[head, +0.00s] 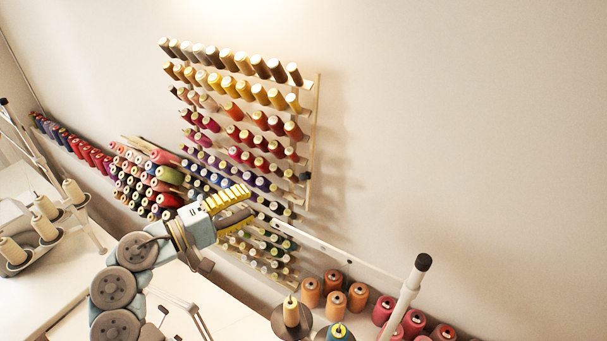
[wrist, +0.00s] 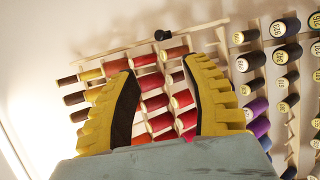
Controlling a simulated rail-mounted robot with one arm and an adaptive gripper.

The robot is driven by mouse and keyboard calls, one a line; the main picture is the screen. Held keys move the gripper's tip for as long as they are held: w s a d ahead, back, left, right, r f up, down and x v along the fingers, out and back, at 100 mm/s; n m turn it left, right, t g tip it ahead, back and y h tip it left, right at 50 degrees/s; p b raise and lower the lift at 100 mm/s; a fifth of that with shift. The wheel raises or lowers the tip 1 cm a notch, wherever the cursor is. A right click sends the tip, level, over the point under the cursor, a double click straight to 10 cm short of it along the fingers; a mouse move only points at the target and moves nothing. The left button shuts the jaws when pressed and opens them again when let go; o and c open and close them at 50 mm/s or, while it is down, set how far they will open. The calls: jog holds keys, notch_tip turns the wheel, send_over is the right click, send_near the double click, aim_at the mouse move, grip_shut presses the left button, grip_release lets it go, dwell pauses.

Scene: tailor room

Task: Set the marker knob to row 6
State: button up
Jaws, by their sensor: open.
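The marker knob (head: 305,176) is a small dark knob on the light wooden right-hand upright of the wall thread rack (head: 314,120). It sits low on that upright, beside the right ends of the lower red to purple rows; its exact row is hard to tell. In the wrist view the knob (wrist: 162,35) is a black piece on the rack's edge, above and between my fingers. My gripper (head: 246,204), with yellow ribbed fingers, is left of and below the knob, in front of the lower rack. In the wrist view my gripper (wrist: 162,75) is open and empty, apart from the knob.
Many thread spools (wrist: 288,53) project from the rack around my gripper. A white pole with a black tip (head: 423,262) and a thin bar (head: 340,252) stand at lower right, near orange and red cones (head: 357,297). The wall right of the rack is bare.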

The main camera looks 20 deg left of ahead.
aim_at(301, 179)
jog(key=p+x, duration=0.2)
jog(key=x, duration=1.1)
jog(key=shift+r, duration=0.15)
jog(key=shift+x, duration=0.95)
grip_shut()
